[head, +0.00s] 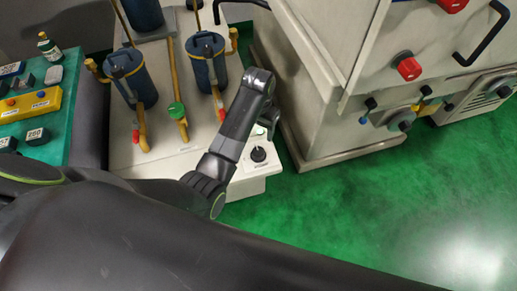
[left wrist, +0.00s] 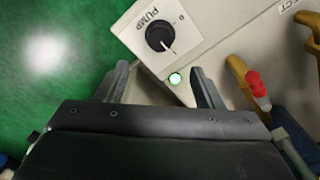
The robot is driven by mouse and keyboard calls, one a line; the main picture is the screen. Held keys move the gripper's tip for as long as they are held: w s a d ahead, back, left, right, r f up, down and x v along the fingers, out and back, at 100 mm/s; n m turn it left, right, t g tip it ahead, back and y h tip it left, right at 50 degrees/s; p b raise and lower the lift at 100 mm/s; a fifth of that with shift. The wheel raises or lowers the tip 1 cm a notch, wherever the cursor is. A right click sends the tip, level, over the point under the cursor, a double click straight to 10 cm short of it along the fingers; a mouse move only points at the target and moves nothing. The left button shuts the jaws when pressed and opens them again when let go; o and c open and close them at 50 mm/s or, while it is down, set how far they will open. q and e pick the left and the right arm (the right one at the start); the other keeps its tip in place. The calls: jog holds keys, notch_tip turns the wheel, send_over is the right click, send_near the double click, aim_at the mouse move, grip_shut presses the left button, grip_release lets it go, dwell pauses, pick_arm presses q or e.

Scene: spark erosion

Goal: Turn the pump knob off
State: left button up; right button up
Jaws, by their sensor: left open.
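The pump knob (head: 258,154) is a round black dial on the sloping front end of the pale filter unit. In the left wrist view the knob (left wrist: 160,36) shows close, on a white plate lettered PUMP, with a white pointer line towards the picture's lower right. A green lamp (left wrist: 175,79) glows beside the plate. My left gripper (head: 267,122) hangs over the panel just behind the knob in the head view. Its open, empty fingers (left wrist: 160,85) straddle the lamp area in the wrist view; the knob lies beyond their tips, apart from them. My right gripper is not seen.
Blue filter canisters (head: 207,60) and yellow pipes with a green valve (head: 176,110) stand behind the panel. The large machine cabinet (head: 325,120) with a red knob (head: 408,67) is close on the right. Green floor (head: 350,200) in front is clear.

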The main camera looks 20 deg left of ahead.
aim_at(258, 151)
pick_arm(q)
notch_tip(258, 151, down, 11)
jog(key=shift+b, duration=0.3)
jog(key=shift+f, duration=0.7)
jog(key=c, duration=1)
jog(key=shift+o, duration=0.2)
